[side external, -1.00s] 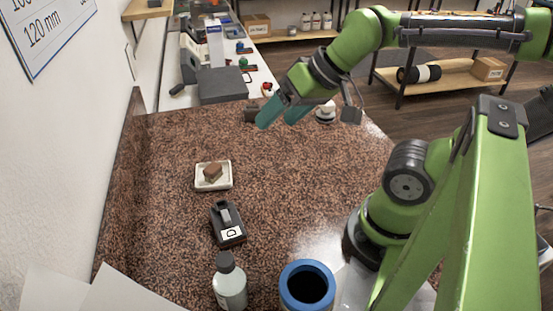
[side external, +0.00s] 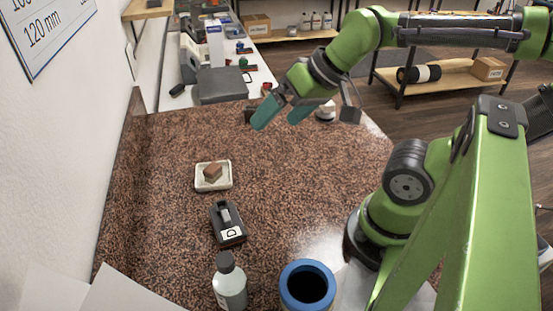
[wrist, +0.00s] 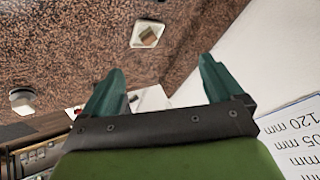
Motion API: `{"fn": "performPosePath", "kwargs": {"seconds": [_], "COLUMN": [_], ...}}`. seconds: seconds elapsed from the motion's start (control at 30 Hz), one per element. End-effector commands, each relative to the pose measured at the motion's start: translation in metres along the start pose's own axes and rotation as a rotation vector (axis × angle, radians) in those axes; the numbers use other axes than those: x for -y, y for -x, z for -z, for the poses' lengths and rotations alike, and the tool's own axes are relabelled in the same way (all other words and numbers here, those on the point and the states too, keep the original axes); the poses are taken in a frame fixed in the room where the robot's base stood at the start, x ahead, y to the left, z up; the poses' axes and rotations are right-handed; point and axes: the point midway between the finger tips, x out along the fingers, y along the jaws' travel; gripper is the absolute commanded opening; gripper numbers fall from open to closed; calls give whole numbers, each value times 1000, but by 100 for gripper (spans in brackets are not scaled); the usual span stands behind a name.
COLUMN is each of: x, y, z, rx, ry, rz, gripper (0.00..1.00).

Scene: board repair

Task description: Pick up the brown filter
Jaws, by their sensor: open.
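A small brown block, which looks to be the brown filter (side external: 212,171), sits in a shallow white tray (side external: 199,186) on the speckled brown counter. The block also shows in the wrist view (wrist: 149,36), in its white tray (wrist: 137,41), beyond my fingertips. My gripper (side external: 279,120) is open and empty, with its two teal fingers apart. It is above the back part of the counter, up and to the right of the tray in the side view. The fingers also show in the wrist view (wrist: 160,70), clear of the block.
A black device marked D (side external: 228,224) stands in front of the tray. A grey-white bottle (side external: 230,284) and a blue-rimmed container (side external: 307,286) stand at the front edge. A small dark item lies at the back, partly behind my fingers. The counter's middle is clear; a wall borders the left.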

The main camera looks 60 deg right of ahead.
Motion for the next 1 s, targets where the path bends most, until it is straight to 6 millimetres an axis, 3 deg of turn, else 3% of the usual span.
{"fn": "performPosePath", "kwargs": {"seconds": [0.17, 0.37, 0.57, 0.8, 0.9, 1.0], "x": [-11, -38, -90, -169, -193, -204], "y": [-23, -61, -109, -163, -174, -175], "z": [10, 69, 132, 198, 222, 244], "rx": [89, 163, 184, 141, 101, 49], "ry": [-53, -181, -317, -432, -455, -475], "rz": [-42, -138, -292, -523, -601, -644], "gripper": [94, 94, 94, 94, 94, 94]}}
